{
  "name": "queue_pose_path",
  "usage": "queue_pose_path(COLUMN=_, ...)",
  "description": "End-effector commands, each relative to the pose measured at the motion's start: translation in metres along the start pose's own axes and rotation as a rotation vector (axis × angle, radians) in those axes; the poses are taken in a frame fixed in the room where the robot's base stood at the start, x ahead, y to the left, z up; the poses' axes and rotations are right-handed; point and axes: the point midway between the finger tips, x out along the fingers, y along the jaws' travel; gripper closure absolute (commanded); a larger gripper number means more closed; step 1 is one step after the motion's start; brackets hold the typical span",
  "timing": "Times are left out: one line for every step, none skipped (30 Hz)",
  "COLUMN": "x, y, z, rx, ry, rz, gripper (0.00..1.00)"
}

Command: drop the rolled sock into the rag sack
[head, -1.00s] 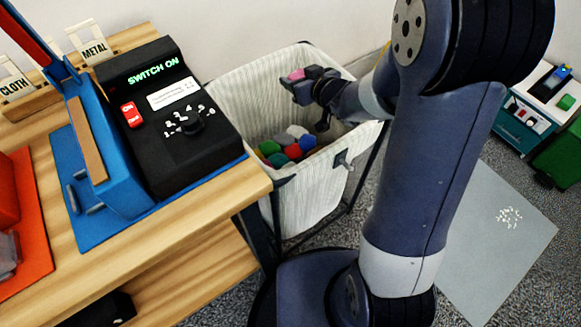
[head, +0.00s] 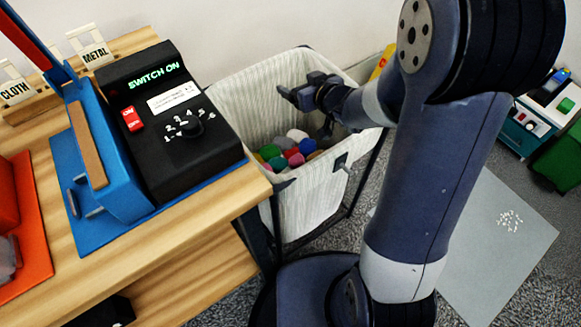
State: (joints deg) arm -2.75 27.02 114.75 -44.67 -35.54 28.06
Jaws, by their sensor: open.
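The rag sack (head: 247,97) is a pale striped cloth bin in a dark frame, standing open behind the table's right end. Several coloured rolls lie in it, green, blue, white, red and pink. A pink roll (head: 297,160) lies among them and looks like the rolled sock, though at this size I cannot be sure which one it is. My gripper (head: 287,93) is above the sack's opening, with its jaws apart and nothing seen between them. My arm hides part of the sack's right side.
The wooden table (head: 205,220) at left carries a black switch box (head: 170,110) on a blue base, an orange tray (head: 35,255) and label signs (head: 90,50). A grey mat (head: 500,250) lies on the floor at right, near a green bin (head: 560,158).

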Motion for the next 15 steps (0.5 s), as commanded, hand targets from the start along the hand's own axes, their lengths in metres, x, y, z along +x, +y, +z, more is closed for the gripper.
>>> queue_pose_path(x=-0.01, y=0.0, z=-0.003, rx=0.0, ry=0.001, rz=0.002, gripper=0.19)
queue_pose_path(x=-0.016, y=0.0, z=-0.003, rx=0.0, ry=0.002, rz=0.002, gripper=0.19)
queue_pose_path(x=-0.024, y=0.001, z=-0.003, rx=0.001, ry=0.002, rz=0.003, gripper=0.19)
queue_pose_path(x=-0.031, y=0.001, z=-0.003, rx=0.001, ry=0.001, rz=0.003, gripper=0.19)
queue_pose_path(x=-0.037, y=0.001, z=-0.004, rx=0.001, ry=0.001, rz=0.003, gripper=0.19)
queue_pose_path(x=-0.046, y=0.001, z=-0.003, rx=0.002, ry=0.002, rz=0.004, gripper=0.19)
queue_pose_path(x=-0.052, y=0.001, z=-0.004, rx=0.002, ry=0.002, rz=0.003, gripper=0.19)
queue_pose_path(x=-0.058, y=0.001, z=-0.003, rx=0.002, ry=0.001, rz=0.004, gripper=0.19)
queue_pose_path(x=-0.065, y=0.001, z=-0.003, rx=0.002, ry=0.002, rz=0.005, gripper=0.19)
queue_pose_path(x=-0.07, y=0.001, z=-0.003, rx=0.001, ry=0.001, rz=0.003, gripper=0.19)
queue_pose_path(x=-0.075, y=0.001, z=-0.003, rx=0.001, ry=0.002, rz=0.003, gripper=0.19)
queue_pose_path(x=-0.081, y=0.001, z=-0.003, rx=0.001, ry=0.002, rz=0.004, gripper=0.19)
queue_pose_path(x=-0.084, y=0.001, z=-0.002, rx=0.0, ry=0.001, rz=0.003, gripper=0.19)
queue_pose_path(x=-0.087, y=0.001, z=-0.002, rx=0.0, ry=0.001, rz=0.003, gripper=0.19)
queue_pose_path(x=-0.091, y=0.001, z=-0.002, rx=0.001, ry=0.001, rz=0.003, gripper=0.19)
